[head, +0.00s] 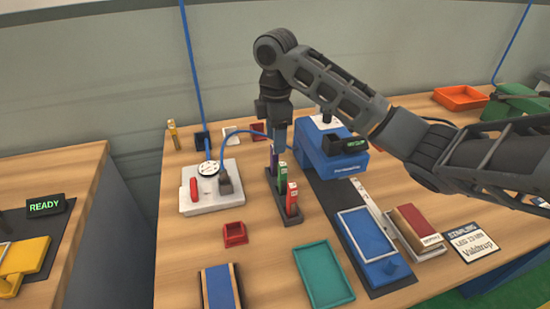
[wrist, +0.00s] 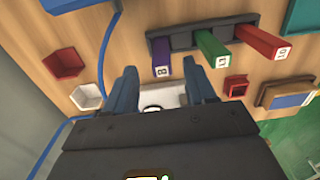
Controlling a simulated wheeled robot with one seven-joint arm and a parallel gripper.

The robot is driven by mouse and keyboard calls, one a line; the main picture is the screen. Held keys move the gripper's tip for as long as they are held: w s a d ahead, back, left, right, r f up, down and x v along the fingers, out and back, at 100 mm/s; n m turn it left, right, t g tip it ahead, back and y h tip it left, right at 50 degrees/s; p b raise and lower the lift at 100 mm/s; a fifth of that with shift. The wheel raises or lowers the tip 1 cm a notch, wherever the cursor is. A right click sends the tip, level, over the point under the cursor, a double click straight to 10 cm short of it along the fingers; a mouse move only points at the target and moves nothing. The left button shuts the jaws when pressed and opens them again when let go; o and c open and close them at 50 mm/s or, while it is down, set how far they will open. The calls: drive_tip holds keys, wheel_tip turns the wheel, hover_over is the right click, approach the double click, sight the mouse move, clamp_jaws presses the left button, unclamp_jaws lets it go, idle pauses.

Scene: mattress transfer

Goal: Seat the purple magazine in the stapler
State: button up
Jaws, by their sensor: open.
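The purple magazine (head: 273,157) stands upright at the far end of a dark rack (head: 271,185), beside a green magazine (head: 281,178) and a red magazine (head: 292,199). In the wrist view the purple magazine (wrist: 161,52) shows a label reading 8. My gripper (head: 278,143) points down above the rack's far end. In the wrist view my gripper (wrist: 162,88) has its fingers apart, with the purple magazine's labelled end near the gap. Contact cannot be told. The blue stapler (head: 335,160) stands right of the rack; its magazine slot cannot be made out.
A white box (head: 205,200) with a blue cable stands left of the rack. A small red tray (head: 235,233) and a teal tray (head: 324,276) lie in front. My arm spans over the table's right side. Bare wood shows around the small red tray.

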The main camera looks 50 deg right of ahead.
sight(274, 161)
drive_tip(key=shift+a+f+p, duration=0.15)
drive_tip(key=shift+f+p, duration=0.05)
drive_tip(key=shift+f, duration=1.3)
drive_tip(key=shift+a+f+p, duration=0.1)
drive_tip(key=shift+f+p, duration=0.05)
drive_tip(key=shift+f, duration=1.35)
clamp_jaws()
